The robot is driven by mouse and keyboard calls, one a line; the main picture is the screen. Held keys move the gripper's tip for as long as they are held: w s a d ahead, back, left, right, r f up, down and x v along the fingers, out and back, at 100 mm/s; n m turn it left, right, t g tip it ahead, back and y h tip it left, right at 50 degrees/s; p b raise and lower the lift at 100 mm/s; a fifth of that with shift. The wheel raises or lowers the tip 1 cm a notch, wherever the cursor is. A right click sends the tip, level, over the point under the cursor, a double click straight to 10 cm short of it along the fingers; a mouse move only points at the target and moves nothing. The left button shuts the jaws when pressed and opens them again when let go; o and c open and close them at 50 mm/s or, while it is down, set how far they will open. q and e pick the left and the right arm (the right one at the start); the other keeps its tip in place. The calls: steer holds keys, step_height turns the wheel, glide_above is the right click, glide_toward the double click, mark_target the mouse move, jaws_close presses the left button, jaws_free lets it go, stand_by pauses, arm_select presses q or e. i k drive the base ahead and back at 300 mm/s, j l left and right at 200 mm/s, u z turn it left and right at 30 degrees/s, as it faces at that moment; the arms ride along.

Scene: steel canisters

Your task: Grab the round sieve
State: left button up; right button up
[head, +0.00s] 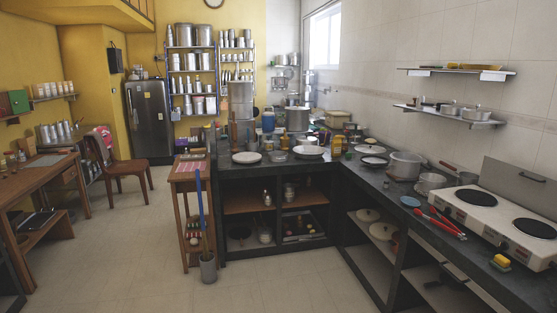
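I cannot pick out the round sieve for certain; several round, flat items lie on the dark counter and are small in view. A pale, dark-rimmed round item (374,161) lies on the right counter, left of a large pot. A small blue disc (410,201) lies nearer, beside red-handled utensils (441,222). Shallow round dishes (309,151) and (246,157) sit on the far counter. Neither of my grippers is in view.
The dark L-shaped counter (275,167) has open shelves beneath. A two-plate stove (498,217) stands at right. A small wooden table (188,172), a grey bin (208,268) and a wooden chair (124,170) stand left. The tiled floor between is clear.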

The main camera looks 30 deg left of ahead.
mark_target(277, 155)
steer(key=i+j+u, duration=0.4)
steer(key=i, duration=0.8)
steer(key=i+j+u, duration=0.1)
steer(key=i+u, duration=0.3)
steer(key=i, duration=2.65)
